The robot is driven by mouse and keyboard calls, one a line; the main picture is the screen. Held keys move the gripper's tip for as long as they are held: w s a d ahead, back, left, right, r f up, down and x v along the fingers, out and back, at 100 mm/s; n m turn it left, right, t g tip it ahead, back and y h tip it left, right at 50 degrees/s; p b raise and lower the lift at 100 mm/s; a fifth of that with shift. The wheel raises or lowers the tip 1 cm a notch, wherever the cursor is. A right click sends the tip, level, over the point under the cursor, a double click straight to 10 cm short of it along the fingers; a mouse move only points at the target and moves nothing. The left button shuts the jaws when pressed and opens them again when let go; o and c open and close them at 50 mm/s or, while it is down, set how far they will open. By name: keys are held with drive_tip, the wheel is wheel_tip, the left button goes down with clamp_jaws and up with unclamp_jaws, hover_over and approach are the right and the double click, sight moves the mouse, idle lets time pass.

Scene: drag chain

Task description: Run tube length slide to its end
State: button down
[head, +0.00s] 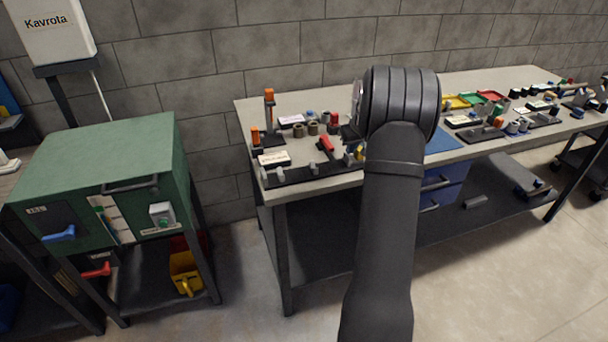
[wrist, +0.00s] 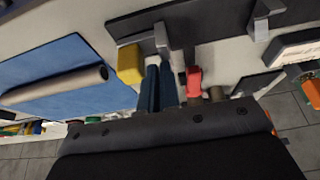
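A long black rail (head: 310,173) with small grey uprights lies along the table's front edge; I take it to be the tube length slide. The rail also shows at the top of the wrist view (wrist: 205,22), with a grey upright (wrist: 163,40) and a yellow block (wrist: 130,63). In the head view a bit of yellow (head: 360,152) shows beside my arm, at the rail's right end. My gripper's two dark blue fingers (wrist: 159,84) lie close together, their tips near the grey upright and right of the yellow block. Contact and grip are unclear. My arm hides most of the gripper in the head view.
A red-handled tool (head: 326,146), orange-topped posts (head: 269,95) and small cylinders (head: 313,128) stand behind the rail. A blue mat (head: 442,142) lies right of my arm; the wrist view shows a pale tube (wrist: 102,72) over it. A green cabinet (head: 105,150) stands left, apart from the table.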

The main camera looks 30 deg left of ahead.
drive_tip(key=shift+s+a+f, duration=0.3)
drive_tip(key=shift+s+f, duration=0.2)
drive_tip(key=shift+s, duration=0.05)
wheel_tip(320, 180, up, 9)
drive_tip(key=shift+w+f, duration=0.15)
drive_tip(key=shift+f, duration=0.05)
idle(0.4)
drive_tip(key=shift+a, duration=0.1)
drive_tip(key=shift+f, duration=3.95)
